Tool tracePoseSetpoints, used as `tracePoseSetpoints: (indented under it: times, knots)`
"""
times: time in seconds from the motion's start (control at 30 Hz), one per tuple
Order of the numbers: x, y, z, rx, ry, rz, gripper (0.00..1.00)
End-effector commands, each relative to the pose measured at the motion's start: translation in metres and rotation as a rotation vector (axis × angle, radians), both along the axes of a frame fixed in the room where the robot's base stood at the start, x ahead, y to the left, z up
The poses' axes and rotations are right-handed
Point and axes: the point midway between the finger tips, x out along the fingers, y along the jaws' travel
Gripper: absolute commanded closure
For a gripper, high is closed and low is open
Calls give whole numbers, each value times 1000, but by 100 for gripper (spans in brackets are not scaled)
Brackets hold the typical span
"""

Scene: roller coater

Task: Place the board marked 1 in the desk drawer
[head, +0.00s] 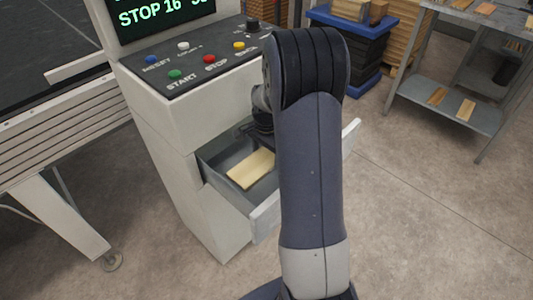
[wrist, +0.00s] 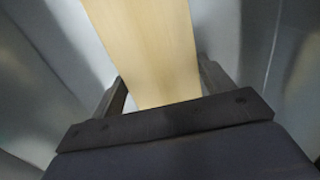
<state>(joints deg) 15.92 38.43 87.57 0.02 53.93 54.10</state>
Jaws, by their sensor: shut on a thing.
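A pale wooden board (head: 251,168) is inside the open desk drawer (head: 265,217) in the head view. No number can be read on it. In the wrist view my gripper (wrist: 160,95) is shut on the board (wrist: 150,45), with a dark finger at each side of it. Grey drawer walls (wrist: 265,60) surround the board in that view. In the head view my arm hides my gripper's fingers and the right part of the drawer. I cannot tell whether the board touches the drawer floor.
The control desk (head: 185,130) with coloured buttons stands above the drawer. A roller conveyor or machine (head: 70,130) is at the left. A metal rack (head: 460,108) with several boards and a blue-edged stack (head: 350,45) stand at the back right. The floor at right is clear.

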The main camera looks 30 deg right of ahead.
Motion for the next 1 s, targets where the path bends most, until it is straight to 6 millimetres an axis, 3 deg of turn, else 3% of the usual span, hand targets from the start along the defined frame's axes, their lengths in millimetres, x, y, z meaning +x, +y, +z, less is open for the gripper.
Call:
tracePoseSetpoints:
  times: [0.17, 0.2, 0.43, 0.77, 1.0]
  knots:
    - [0, 0, -3, 0, 0, 0, 51]
    - [0, 0, -3, 0, 0, 0, 22]
    - [0, 0, -2, 0, 0, 0, 4]
    - [0, 0, 3, 0, 0, 0, 2]
    - [1, 0, 44, -1, -5, 0, 2]
